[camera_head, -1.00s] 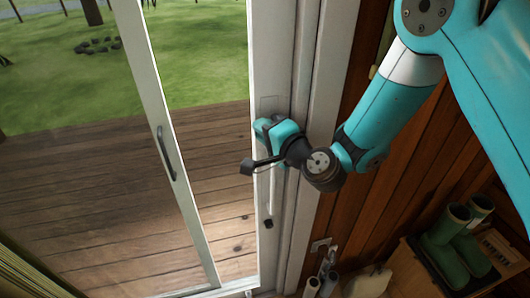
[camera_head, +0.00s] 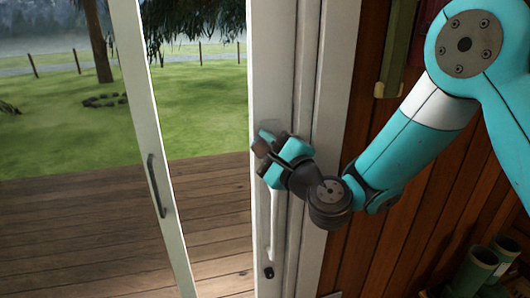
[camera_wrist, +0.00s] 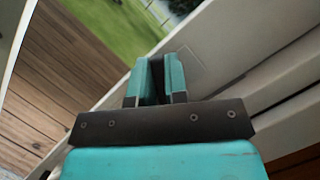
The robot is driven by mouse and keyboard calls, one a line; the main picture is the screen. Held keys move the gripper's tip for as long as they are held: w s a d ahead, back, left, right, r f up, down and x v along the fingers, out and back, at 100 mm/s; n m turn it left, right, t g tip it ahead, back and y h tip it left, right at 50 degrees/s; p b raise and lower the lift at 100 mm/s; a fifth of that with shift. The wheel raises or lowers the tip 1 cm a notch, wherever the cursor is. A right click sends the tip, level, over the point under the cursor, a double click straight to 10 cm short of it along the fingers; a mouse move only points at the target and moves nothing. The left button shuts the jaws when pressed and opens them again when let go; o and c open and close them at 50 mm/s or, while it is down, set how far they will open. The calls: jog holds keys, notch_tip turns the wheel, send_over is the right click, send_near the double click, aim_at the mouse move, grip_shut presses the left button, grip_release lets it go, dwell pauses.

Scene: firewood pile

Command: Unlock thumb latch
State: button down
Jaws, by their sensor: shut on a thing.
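My gripper (camera_head: 270,142) is at the white door frame (camera_head: 283,90), just above a long white pull handle (camera_head: 273,225). In the wrist view its two teal fingers (camera_wrist: 156,72) point at the white frame with a narrow gap between them. They are closed on a small part there, apparently the thumb latch. The latch itself is hidden by the fingers and the gripper body, so its position cannot be told. A small black fitting (camera_head: 268,272) sits on the frame below the handle.
A glass door panel with a white stile and black handle (camera_head: 158,185) stands at the left. Beyond it are a wooden deck (camera_head: 75,225) and lawn. A wooden wall (camera_head: 400,235) is at the right, with green boots (camera_head: 480,268) at the lower right.

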jog(key=shift+d+m, duration=0.15)
jog(key=shift+m, duration=0.25)
jog(key=c, duration=1.1)
grip_release()
jog(key=shift+c, duration=0.2)
